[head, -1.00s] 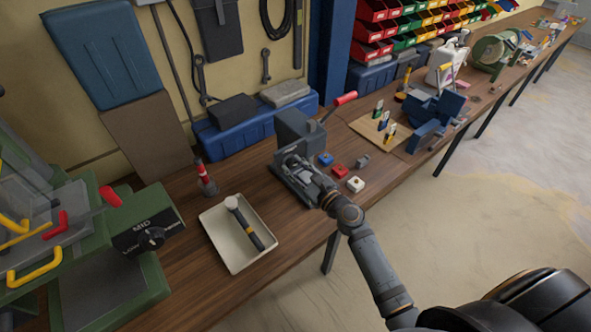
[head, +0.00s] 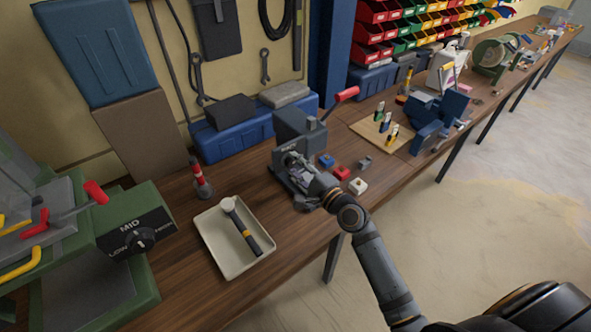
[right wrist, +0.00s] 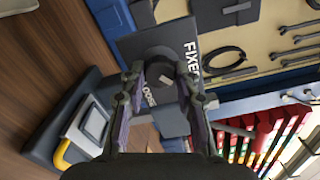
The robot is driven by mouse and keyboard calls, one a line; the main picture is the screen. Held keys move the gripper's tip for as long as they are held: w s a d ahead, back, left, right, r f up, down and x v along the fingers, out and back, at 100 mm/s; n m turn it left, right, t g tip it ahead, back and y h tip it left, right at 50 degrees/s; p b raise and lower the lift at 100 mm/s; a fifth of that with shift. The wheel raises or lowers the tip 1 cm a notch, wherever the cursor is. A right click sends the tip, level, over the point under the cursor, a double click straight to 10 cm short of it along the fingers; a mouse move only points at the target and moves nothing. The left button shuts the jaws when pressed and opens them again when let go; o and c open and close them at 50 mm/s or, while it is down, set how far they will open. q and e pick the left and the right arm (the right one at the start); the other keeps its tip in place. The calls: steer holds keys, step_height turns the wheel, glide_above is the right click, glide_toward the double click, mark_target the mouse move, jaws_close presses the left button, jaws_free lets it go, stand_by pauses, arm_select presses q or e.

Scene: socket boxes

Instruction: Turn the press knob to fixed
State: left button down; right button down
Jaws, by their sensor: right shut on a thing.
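The grey press (head: 300,125) with a red-tipped lever stands on the bench, mid-picture in the head view. In the right wrist view its dark panel carries the words FIXED and LOOSE beside a round dark knob (right wrist: 159,66). My right gripper (head: 293,161) is at the front of the press. In the right wrist view the gripper (right wrist: 165,76) has one finger on each side of the knob and is shut on it. A small light mark shows on the knob, but which word it points to is unclear. My left gripper is not in view.
A green machine (head: 145,215) with a dial marked LOW and MID stands at left. A cream tray (head: 215,255) holds a hammer (head: 240,225). Red, blue and white small blocks lie right of the press. A wooden board (head: 370,128) lies beyond them.

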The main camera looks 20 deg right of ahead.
steer(key=n+b, duration=0.1)
steer(key=n, duration=0.1)
steer(key=n+b, duration=0.2)
steer(key=n, duration=0.1)
steer(key=shift+f+n, duration=0.2)
steer(key=shift+n, duration=0.1)
steer(key=shift+r+n+b, duration=0.15)
steer(key=shift+n+b, duration=1.15)
steer(key=shift+n, duration=1)
steer(key=c, duration=1)
jaws_free()
steer(key=shift+r, duration=0.1)
steer(key=shift+s, duration=0.1)
